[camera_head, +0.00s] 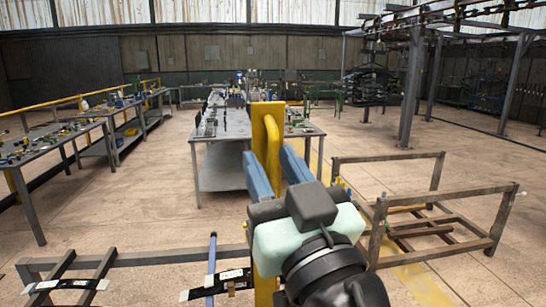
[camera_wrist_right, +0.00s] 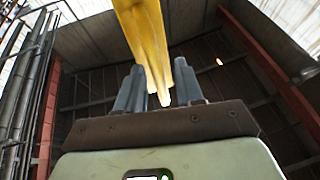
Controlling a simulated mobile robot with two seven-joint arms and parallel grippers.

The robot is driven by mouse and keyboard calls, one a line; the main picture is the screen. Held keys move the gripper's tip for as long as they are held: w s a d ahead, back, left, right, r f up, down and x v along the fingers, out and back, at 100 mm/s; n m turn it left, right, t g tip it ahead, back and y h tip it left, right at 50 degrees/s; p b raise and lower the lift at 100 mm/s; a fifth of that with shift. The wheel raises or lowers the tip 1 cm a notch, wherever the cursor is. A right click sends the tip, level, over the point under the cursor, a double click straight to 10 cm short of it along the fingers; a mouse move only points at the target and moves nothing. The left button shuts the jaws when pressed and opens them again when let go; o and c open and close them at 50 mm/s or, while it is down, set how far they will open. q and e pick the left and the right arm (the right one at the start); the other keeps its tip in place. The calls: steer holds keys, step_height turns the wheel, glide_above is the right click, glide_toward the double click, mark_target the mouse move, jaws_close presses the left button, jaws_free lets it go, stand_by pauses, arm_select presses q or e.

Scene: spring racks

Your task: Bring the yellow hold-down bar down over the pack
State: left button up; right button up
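The yellow hold-down bar (camera_head: 257,125) stands upright in the middle of the head view, with a rounded handle at its top. My right gripper (camera_head: 276,160) has its blue fingers on both sides of this handle and appears shut on it. In the right wrist view the bar (camera_wrist_right: 143,35) passes down between the fingertips (camera_wrist_right: 160,75). The gripper body and wrist hide part of the bar and whatever lies behind them. I cannot make out the pack clearly. My left gripper is not in view.
An empty brown rack (camera_head: 440,252) stands at right. Workbenches (camera_head: 222,170) stand behind and at left. Open floor (camera_head: 140,205) lies between them.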

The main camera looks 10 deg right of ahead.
mark_target(263, 132)
steer(key=shift+w, duration=0.15)
jaws_close()
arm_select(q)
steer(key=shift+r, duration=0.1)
